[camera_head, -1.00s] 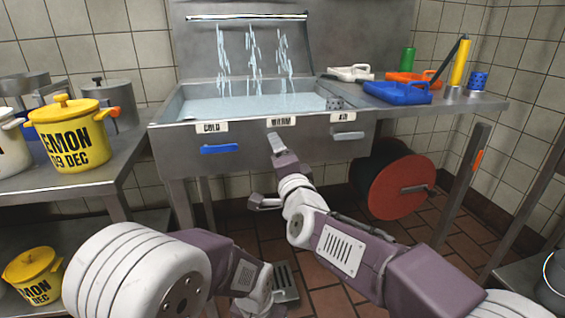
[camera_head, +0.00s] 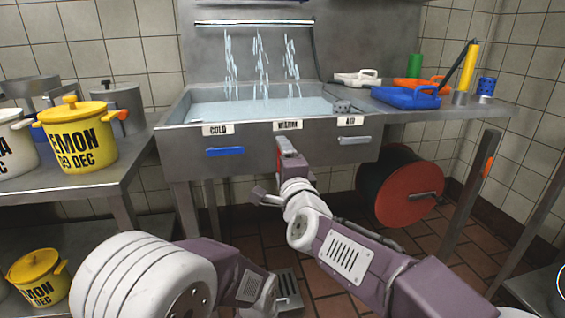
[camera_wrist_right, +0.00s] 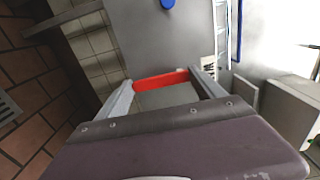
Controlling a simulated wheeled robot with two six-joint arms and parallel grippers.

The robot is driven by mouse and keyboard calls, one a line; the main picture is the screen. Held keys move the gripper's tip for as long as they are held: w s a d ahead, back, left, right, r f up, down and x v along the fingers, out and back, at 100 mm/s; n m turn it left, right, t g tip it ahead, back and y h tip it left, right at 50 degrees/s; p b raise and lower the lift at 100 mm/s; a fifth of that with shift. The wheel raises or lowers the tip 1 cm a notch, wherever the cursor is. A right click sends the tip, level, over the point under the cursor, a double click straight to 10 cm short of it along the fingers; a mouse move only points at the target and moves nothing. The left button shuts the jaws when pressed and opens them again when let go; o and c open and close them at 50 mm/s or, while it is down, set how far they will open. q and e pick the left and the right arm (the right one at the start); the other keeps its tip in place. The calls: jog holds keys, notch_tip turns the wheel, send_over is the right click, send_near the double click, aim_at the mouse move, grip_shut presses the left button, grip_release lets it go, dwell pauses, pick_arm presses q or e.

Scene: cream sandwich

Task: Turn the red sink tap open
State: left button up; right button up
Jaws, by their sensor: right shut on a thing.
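The red tap handle (camera_wrist_right: 162,79) spans between the two fingers of my right gripper (camera_wrist_right: 164,88) in the right wrist view. In the head view this gripper (camera_head: 287,147) is at the sink's front, just below the middle label, and hides most of the handle. The right gripper is shut on the red handle. The sink (camera_head: 335,146) has a blue handle (camera_head: 225,151) under the COLD label and a white handle (camera_head: 347,140) under the right label. Streams of water (camera_head: 261,58) fall into the filled basin. My left gripper cannot be made out; only left arm links show at the bottom.
A red reel (camera_head: 402,194) stands under the right side of the sink. Blue (camera_head: 405,98) and orange trays lie on the right counter. A yellow pot (camera_head: 75,138) stands on the left table (camera_head: 110,174). The tiled floor is open below the sink.

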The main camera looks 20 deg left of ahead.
jog(key=o, duration=2.1)
jog(key=p+v, duration=0.2)
jog(key=v, duration=0.7)
